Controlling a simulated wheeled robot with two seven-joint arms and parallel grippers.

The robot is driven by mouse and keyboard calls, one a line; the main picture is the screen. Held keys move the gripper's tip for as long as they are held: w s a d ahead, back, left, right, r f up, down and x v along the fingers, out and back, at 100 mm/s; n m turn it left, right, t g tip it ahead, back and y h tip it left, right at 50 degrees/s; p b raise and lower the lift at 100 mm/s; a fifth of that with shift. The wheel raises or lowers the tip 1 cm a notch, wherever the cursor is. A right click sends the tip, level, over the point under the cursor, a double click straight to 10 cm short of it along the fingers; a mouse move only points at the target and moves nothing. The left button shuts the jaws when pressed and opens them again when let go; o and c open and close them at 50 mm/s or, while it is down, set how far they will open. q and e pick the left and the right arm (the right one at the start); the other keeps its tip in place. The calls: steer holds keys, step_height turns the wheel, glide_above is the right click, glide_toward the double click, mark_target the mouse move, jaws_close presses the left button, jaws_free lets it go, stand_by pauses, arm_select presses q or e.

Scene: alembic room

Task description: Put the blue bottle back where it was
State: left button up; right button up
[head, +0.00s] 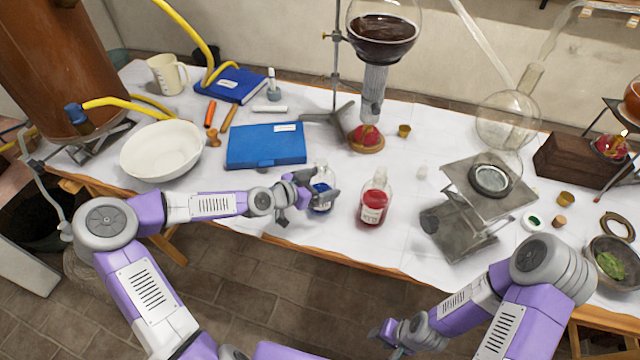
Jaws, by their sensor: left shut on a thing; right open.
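A small clear bottle with blue liquid, the blue bottle (321,188), stands upright near the front edge of the white-covered table. My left gripper (312,190) comes in from the left and is shut on the blue bottle. Its fingers hide part of the bottle. I cannot tell whether the bottle's base touches the table. My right gripper (386,333) is low in front of the table, empty and open, well away from the bottles.
A red-liquid bottle (374,197) stands just right of the blue one. A blue case (266,145) lies behind my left gripper, with a white bowl (161,150) further left. A metal lab jack (462,232) stands to the right. Clear cloth lies behind the bottles.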

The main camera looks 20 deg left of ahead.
arm_select(q)
steer(key=shift+f, duration=0.1)
steer(key=o, duration=1.4)
steer(key=shift+r, duration=0.2)
steer(key=p+v, duration=0.4)
steer(key=v, duration=0.8)
steer(key=shift+f+p, duration=0.2)
steer(key=shift+p, duration=0.1)
